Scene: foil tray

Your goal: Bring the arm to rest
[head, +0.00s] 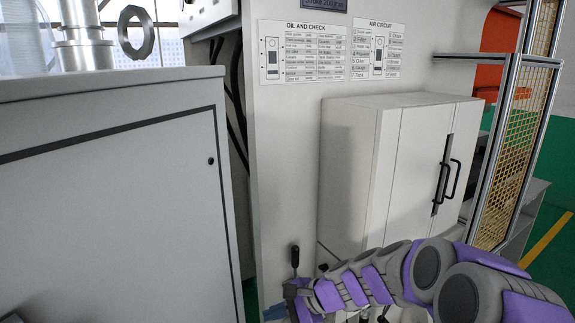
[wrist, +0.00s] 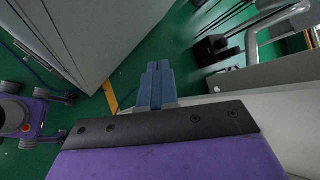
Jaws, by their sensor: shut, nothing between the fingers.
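My arm (head: 375,280), in purple and grey links, reaches from the lower right corner toward the bottom middle in the head view. In the wrist view my gripper (wrist: 158,68) shows as two blue-grey fingers lying side by side. They are shut with nothing between them, over the green floor. In the head view the end of the arm is low beside the foot of the white panel, and its fingers are hard to make out. No foil tray can be seen in either view.
A large grey cabinet (head: 110,200) fills the left. A white cabinet (head: 400,170) with black handles stands behind my arm. A yellow mesh guard (head: 520,130) is at the right. In the wrist view, a grey cabinet side (wrist: 105,35) is left of the fingers, with green floor (wrist: 165,45) between.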

